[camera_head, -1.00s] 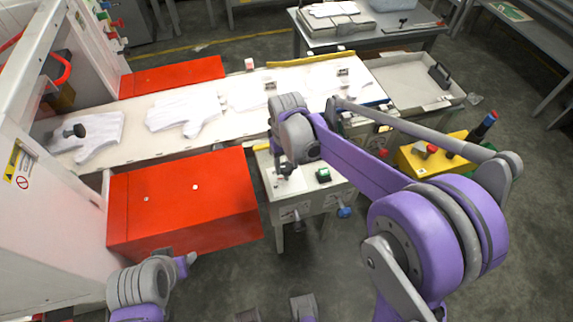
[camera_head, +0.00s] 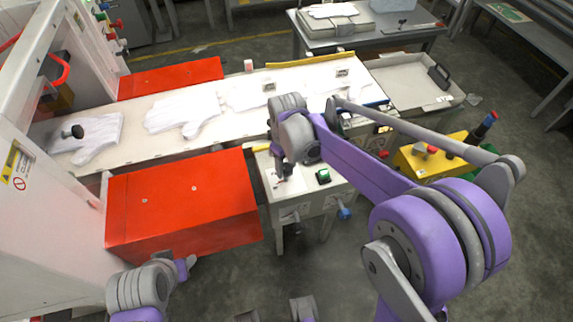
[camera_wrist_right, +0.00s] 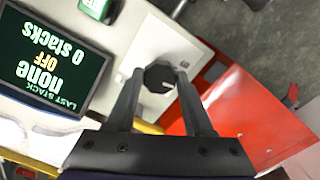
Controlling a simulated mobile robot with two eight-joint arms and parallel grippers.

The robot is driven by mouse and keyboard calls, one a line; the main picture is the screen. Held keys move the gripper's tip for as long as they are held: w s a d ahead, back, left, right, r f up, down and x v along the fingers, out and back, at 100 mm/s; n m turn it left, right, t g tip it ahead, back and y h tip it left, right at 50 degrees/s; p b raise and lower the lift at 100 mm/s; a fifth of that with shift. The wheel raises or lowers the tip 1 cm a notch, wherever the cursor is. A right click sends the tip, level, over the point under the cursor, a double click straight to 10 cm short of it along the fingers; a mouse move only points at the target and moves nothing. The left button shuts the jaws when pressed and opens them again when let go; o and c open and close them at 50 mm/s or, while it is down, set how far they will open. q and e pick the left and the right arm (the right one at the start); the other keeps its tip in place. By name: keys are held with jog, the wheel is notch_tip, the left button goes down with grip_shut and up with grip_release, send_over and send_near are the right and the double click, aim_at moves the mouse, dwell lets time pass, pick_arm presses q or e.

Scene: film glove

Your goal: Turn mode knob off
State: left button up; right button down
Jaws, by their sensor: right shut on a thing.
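The dark mode knob (camera_wrist_right: 158,77) sits on a pale panel plate in the right wrist view. My right gripper (camera_wrist_right: 160,82) has its two fingers on either side of the knob and is shut on it. In the head view my right gripper (camera_head: 284,168) points down at the control box top (camera_head: 305,190), and it largely hides the knob there. A display (camera_wrist_right: 45,65) beside the knob appears upside down and reads "LAST STACK none OFF 0 stacks". My left gripper (camera_head: 187,265) is low at the left, apart from the box; its jaws are not clear.
A green button (camera_head: 323,176) is right of the knob. White gloves (camera_head: 183,113) lie on the conveyor behind. A red cover (camera_head: 180,200) stands close at left. A yellow box (camera_head: 425,160) with a red button is at right.

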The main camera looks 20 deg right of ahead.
aim_at(287, 168)
jog(key=shift+c, duration=1.4)
grip_release()
jog(key=shift+r, duration=0.1)
notch_tip(287, 168, up, 11)
jog(key=shift+f+p, duration=0.2)
jog(key=shift+p, duration=0.25)
